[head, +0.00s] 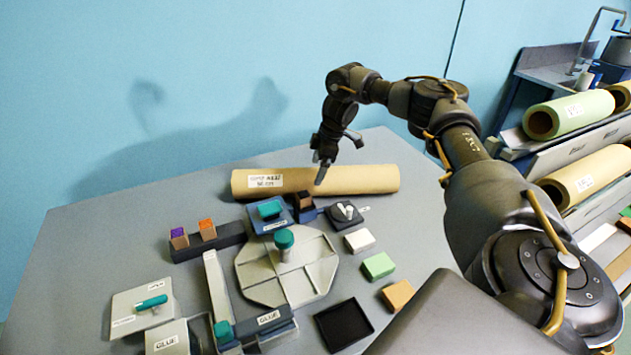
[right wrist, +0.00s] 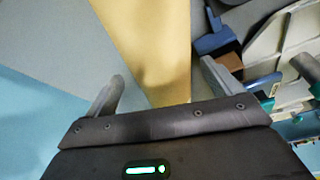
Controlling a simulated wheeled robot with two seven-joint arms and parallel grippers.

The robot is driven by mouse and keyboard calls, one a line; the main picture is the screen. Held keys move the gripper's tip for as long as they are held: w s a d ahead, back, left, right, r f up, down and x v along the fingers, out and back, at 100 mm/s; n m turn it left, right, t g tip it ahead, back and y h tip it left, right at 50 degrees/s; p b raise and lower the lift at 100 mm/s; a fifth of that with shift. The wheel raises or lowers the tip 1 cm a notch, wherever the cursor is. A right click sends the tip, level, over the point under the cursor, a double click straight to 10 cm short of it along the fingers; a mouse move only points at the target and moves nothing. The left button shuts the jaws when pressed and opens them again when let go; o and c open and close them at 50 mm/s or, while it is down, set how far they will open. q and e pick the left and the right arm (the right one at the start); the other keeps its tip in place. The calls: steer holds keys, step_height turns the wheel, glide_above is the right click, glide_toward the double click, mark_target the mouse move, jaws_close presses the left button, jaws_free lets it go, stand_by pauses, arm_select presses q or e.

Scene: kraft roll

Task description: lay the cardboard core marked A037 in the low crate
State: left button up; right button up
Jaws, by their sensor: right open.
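A long tan cardboard roll (head: 350,180) lies on its side along the back of the grey table. Its white label (head: 266,181) is near the left end, with print too blurred to read surely. My right gripper (head: 337,160) is open and empty above the roll's right half, pointing down. In the right wrist view the roll (right wrist: 155,45) runs between the spread fingers of my right gripper (right wrist: 165,88), and I cannot tell whether they touch it. My left gripper is out of view. I cannot make out a low crate in either view.
Front of the roll stand a blue stamp block (head: 268,216), a grey plate with a teal knob (head: 284,240), small coloured blocks (head: 378,265) and a black tray (head: 343,325). A rack at right holds green (head: 570,113) and tan rolls (head: 588,176). A blue wall stands behind.

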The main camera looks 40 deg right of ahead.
steer(key=shift+f, duration=0.3)
steer(key=shift+s+f, duration=0.1)
steer(key=shift+f, duration=0.4)
steer(key=p+x, duration=0.1)
steer(key=x, duration=0.3)
steer(key=shift+f, duration=0.15)
steer(key=shift+c, duration=1.5)
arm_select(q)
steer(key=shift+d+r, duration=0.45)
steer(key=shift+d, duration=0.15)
arm_select(e)
steer(key=shift+w, duration=0.2)
steer(key=c, duration=0.9)
